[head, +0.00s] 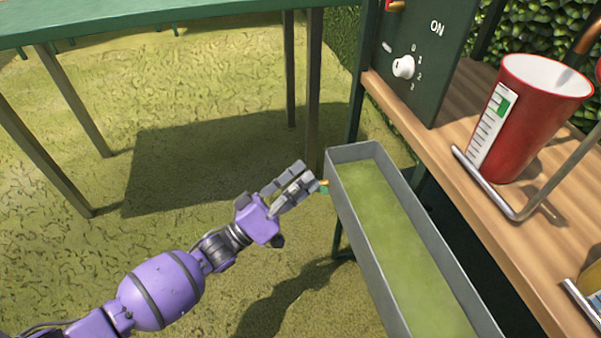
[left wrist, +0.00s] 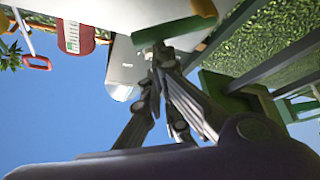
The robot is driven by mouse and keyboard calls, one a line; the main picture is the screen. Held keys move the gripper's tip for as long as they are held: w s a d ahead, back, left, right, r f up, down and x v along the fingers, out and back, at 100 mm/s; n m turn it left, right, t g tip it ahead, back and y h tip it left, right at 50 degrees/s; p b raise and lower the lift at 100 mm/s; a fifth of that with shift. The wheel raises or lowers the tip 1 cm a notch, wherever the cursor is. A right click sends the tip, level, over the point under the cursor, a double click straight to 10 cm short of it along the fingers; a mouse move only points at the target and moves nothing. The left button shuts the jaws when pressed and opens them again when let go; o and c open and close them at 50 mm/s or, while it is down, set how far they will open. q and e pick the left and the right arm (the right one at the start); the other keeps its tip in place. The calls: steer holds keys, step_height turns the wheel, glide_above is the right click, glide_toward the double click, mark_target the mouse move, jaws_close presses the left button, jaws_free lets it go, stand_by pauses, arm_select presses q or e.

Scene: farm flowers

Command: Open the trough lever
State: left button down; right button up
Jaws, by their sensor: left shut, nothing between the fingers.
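The grey trough (head: 333,186) is long and narrow, with green inside, and stands along the wooden shelf. A small lever with orange and green parts (head: 323,186) shows at the outer left wall near the trough's far end. In the left wrist view the lever appears as a green bar (left wrist: 176,30) with an orange part above it. My left gripper (head: 312,180) is shut and empty, its fingertips right beside the lever. They also show just below the green bar in the left wrist view (left wrist: 163,56). I cannot tell whether they touch it. My right gripper is out of view.
A red cup (head: 525,120) with a gauge strip stands on the wooden shelf (head: 440,150) behind a metal rail. A dark green panel (head: 425,60) with a white dial rises at the shelf's far end. A green table (head: 150,12) stands at the back. Grass left of the trough is open.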

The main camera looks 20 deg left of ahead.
mark_target(320, 189)
arm_select(q)
steer(key=s+d+f+m, duration=0.1)
steer(key=s+f+m+h, duration=0.1)
steer(key=f, duration=0.1)
steer(key=shift+s+d, duration=0.3)
steer(key=shift+d, duration=0.1)
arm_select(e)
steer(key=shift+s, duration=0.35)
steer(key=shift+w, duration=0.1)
